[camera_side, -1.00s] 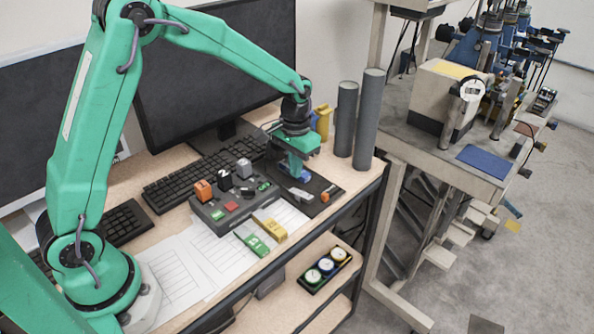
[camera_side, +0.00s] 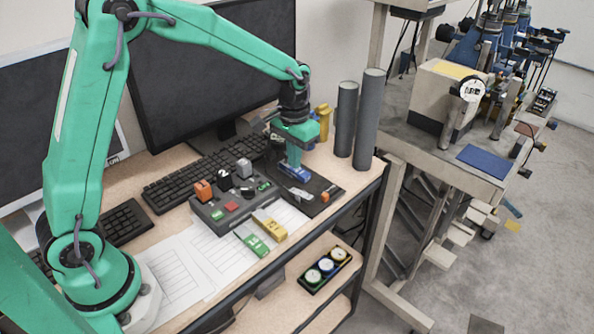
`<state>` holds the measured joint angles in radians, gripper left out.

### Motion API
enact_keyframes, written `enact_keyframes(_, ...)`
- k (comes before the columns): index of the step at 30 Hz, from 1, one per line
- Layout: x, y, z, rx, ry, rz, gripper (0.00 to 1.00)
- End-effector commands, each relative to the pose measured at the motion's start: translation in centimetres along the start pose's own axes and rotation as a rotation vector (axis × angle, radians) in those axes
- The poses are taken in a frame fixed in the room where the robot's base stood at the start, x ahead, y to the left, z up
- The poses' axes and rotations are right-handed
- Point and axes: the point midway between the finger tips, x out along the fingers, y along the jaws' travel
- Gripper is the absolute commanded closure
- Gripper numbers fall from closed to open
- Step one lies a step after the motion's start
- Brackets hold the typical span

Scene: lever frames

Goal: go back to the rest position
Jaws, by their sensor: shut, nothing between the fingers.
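My gripper (camera_side: 295,165) hangs from the green arm over the right part of the desk, pointing down. It is shut and holds nothing. Below its tips a blue piece (camera_side: 295,173) lies on a black mat (camera_side: 325,203); whether the tips touch it I cannot tell. A dark control box (camera_side: 235,203) stands to the left of my gripper, with an orange lever (camera_side: 203,190), a dark lever and a grey lever (camera_side: 244,168) on top, and red and green buttons.
Two tall grey cylinders (camera_side: 367,120) stand right of my gripper, with a yellow object (camera_side: 323,120) behind it. Green and yellow tagged pieces (camera_side: 252,243) lie in front. The space above the desk front is open.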

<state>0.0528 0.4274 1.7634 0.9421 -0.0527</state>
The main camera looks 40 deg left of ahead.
Motion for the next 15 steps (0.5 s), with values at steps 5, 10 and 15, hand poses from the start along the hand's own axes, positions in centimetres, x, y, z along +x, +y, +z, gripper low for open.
enact_keyframes(5,-2.1,-0.2,1.1,-0.001,0.033,0.002,1.0)
enact_keyframes(10,-5.0,-0.6,3.1,-0.001,0.08,0.003,1.0)
enact_keyframes(15,-7.7,-0.9,5.6,-0.001,0.133,0.005,1.0)
